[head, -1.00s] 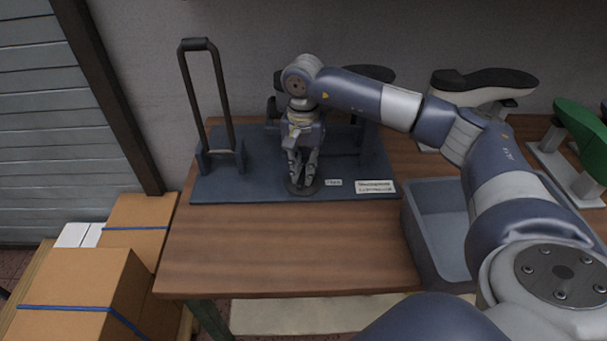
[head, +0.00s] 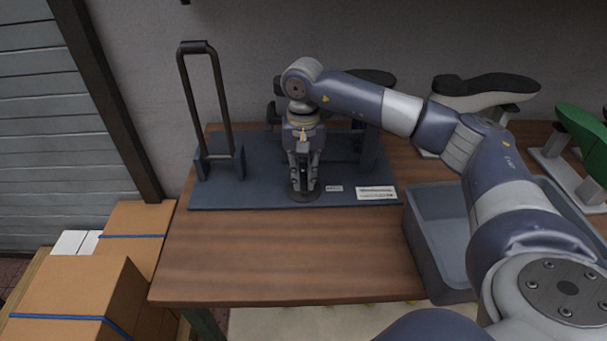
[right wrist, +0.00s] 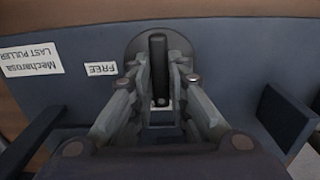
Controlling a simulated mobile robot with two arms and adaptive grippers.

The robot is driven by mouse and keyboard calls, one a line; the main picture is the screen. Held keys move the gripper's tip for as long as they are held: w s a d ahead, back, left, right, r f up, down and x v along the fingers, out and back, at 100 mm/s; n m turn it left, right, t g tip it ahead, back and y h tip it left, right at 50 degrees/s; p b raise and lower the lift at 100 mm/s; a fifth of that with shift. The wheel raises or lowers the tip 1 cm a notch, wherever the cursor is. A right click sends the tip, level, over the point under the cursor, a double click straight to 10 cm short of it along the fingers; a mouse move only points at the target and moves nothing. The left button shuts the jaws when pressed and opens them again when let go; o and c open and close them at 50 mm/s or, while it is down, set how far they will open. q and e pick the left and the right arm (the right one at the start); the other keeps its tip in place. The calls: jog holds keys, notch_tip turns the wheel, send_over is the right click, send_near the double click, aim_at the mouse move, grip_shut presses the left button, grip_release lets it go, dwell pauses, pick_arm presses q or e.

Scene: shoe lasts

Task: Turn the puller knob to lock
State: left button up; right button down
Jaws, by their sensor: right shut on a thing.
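The puller knob (right wrist: 158,60) is a dark bar standing on a round dark disc at the front edge of the blue-grey puller base (head: 240,193). My right gripper (head: 304,188) points straight down over the disc and is shut on the knob. In the right wrist view, the fingers (right wrist: 161,90) stand on both sides of the bar, which lies lengthwise between them. A small white label reading FREE (right wrist: 100,69) lies beside the disc. In the head view the fingers mostly hide the knob. My left gripper is not in view.
A tall black lever handle (head: 225,100) rises at the base's left. A larger white name label (head: 376,193) lies at its right front. A grey bin (head: 425,240) stands right, near my right arm. Shoe lasts (head: 485,88) stand behind. The wooden table (head: 280,255) in front is clear.

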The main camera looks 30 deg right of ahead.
aim_at(304, 179)
jog(key=shift+w+r, duration=0.1)
jog(key=shift+r, duration=0.1)
jog(key=c, duration=1.6)
grip_release()
jog(key=shift+c, duration=0.2)
jog(key=shift+o, duration=0.5)
notch_tip(304, 179, up, 12)
